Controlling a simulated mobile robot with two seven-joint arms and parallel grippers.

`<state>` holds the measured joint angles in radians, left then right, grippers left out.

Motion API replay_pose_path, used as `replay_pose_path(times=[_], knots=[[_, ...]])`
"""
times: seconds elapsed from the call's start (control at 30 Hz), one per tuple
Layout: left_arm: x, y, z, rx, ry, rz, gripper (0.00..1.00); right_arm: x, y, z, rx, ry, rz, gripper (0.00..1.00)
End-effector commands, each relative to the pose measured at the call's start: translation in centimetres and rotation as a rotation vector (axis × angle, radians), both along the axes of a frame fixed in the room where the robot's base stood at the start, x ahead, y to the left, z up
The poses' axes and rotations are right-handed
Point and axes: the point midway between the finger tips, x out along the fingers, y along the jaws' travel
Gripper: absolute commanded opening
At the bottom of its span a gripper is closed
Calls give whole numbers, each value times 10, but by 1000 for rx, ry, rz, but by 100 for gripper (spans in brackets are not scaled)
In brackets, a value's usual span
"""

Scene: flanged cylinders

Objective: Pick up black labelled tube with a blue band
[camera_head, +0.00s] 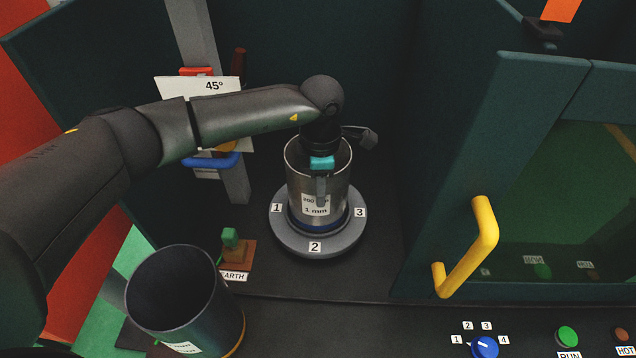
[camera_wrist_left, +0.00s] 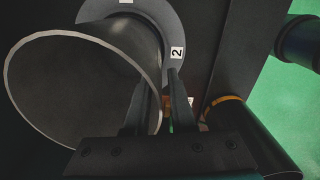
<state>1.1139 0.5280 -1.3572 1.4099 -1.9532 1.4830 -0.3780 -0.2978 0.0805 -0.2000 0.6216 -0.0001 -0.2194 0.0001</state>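The tube with a blue band (camera_head: 309,218) stands upright on a round grey flanged base (camera_head: 288,238) numbered 1, 2 and 3. It looks steel grey rather than black, has an open top and carries a white label with black print. My left gripper (camera_head: 321,192) points down at its near rim; one finger hangs in front of the outer wall and partly covers the label. In the left wrist view, the tube's open mouth (camera_wrist_left: 75,90) fills the left side. The left gripper (camera_wrist_left: 160,88) has its fingers apart, one inside the rim and one outside. My right gripper is not in view.
A dark open tube with an orange band (camera_head: 185,300) stands at the front left. An earth clamp block (camera_head: 236,252) is behind it. A post with a 45° sign (camera_head: 205,88) rises at the back left. A door with a yellow handle (camera_head: 470,248) stands right; a blue knob (camera_head: 485,347) is in front.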

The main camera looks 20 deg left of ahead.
Motion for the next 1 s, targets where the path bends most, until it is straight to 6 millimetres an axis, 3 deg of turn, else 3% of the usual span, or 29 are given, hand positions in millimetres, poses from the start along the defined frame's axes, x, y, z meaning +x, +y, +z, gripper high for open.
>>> replay_pose_path(times=[0.2, 1.0], knots=[[0, 0, 0, 0, 0, 1, 0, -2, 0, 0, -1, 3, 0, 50], [0, 0, 1, 0, 0, 2, 0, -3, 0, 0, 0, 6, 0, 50]])
